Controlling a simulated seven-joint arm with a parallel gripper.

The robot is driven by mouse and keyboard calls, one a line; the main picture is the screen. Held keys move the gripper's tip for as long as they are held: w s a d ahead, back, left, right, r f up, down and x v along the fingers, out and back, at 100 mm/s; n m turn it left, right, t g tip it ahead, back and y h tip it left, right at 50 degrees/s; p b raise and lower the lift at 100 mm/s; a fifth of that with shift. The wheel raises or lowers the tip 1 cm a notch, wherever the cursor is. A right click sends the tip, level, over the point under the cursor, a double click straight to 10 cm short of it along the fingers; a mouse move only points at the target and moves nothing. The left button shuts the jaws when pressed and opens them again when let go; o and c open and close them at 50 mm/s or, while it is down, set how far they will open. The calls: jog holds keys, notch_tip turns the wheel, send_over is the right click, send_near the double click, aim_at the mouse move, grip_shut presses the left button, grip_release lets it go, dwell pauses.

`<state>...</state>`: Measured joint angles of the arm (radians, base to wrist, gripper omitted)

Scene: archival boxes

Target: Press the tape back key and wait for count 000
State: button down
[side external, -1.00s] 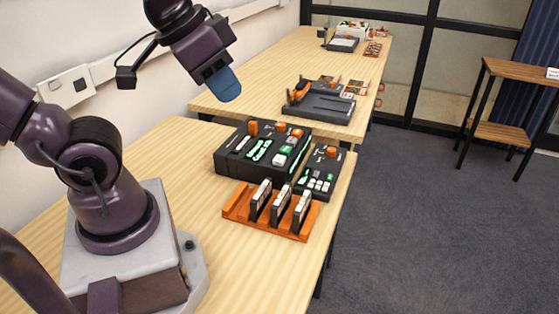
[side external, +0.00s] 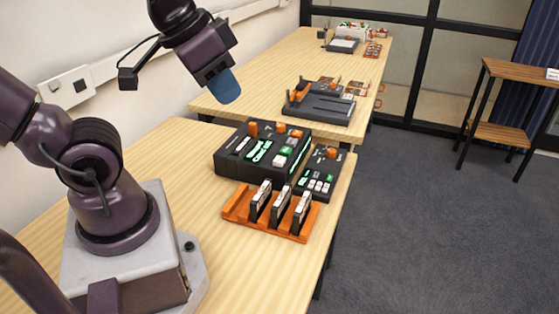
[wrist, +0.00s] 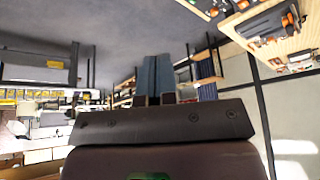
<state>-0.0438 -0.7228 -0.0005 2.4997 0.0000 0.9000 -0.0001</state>
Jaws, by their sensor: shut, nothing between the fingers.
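The black tape machine (side external: 232,166) stands on the near table in the side view. It has orange knobs, a lit green display (side external: 260,151), a green key (side external: 285,151) and a white key (side external: 279,160). The lettering is too small to read, so I cannot tell which is the tape back key or what the count is. My gripper (side external: 226,90) is shut and empty, its blue fingers pointing down in the air above and left of the machine, touching nothing. The blue fingers show together in the wrist view (wrist: 158,76).
A smaller black key unit (side external: 318,175) sits right of the machine. An orange rack (side external: 268,223) with three upright black-and-white cassettes stands in front. The near table's left part is clear. Another table behind holds a dark device (side external: 318,107).

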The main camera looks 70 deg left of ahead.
jog(key=w+a+f+m+g+y, duration=0.15)
jog(key=w+a+f, duration=0.35)
jog(key=a, duration=0.5)
jog(key=w+a+f+m+y, duration=0.1)
jog(key=w+a+f+y, duration=0.2)
jog(key=a+f, duration=0.6)
jog(key=m+t+h, duration=0.5)
jog(key=m+h, duration=0.1)
jog(key=m, duration=0.3)
send_over(279, 161)
jog(key=shift+f, duration=0.75)
jog(key=shift+f, duration=0.1)
jog(key=shift+f, duration=4.35)
